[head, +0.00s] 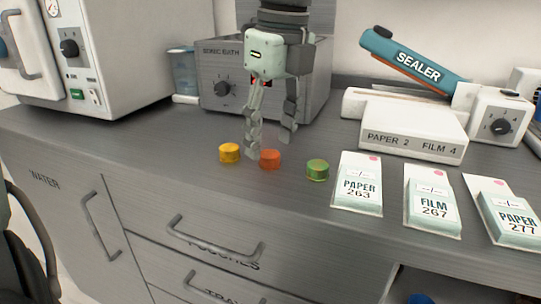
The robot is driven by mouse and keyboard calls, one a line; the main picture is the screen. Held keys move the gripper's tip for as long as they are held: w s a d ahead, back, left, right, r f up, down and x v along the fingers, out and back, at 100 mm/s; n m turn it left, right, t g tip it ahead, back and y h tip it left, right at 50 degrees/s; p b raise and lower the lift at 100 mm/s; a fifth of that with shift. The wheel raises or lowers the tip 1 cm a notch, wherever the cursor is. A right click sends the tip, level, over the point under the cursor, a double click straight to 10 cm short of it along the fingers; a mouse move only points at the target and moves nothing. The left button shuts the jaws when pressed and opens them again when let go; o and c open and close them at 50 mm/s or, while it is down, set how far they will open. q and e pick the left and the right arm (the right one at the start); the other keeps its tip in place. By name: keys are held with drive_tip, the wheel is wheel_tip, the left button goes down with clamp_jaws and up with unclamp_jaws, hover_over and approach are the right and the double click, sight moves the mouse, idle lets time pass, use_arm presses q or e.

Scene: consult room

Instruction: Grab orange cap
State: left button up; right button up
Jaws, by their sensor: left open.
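The orange cap (269,160) lies on the grey counter, between a yellow cap (229,153) on its left and a green cap (318,170) on its right. My left gripper (269,145) points down from the top of the head view with its two fingers spread and nothing between them. Its fingertips are close to the orange cap, at its upper edge in the picture; I cannot tell whether they touch it. My right gripper is not in view.
Behind the gripper stands a grey sonic bath (218,90). A white box (414,130) and the blue-topped sealer (415,58) stand right. Labelled packets (358,187) lie right of the green cap. The counter's front edge and drawers (230,232) are nearer, with bare counter left of the caps.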

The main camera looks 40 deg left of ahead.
use_arm(q)
drive_tip(key=shift+w+a+f, duration=0.1)
drive_tip(key=shift+a+f, duration=0.05)
drive_tip(key=shift+f, duration=1.1)
drive_tip(key=c, duration=0.9)
drive_tip(key=shift+r, duration=0.1)
drive_tip(key=shift+c, duration=0.2)
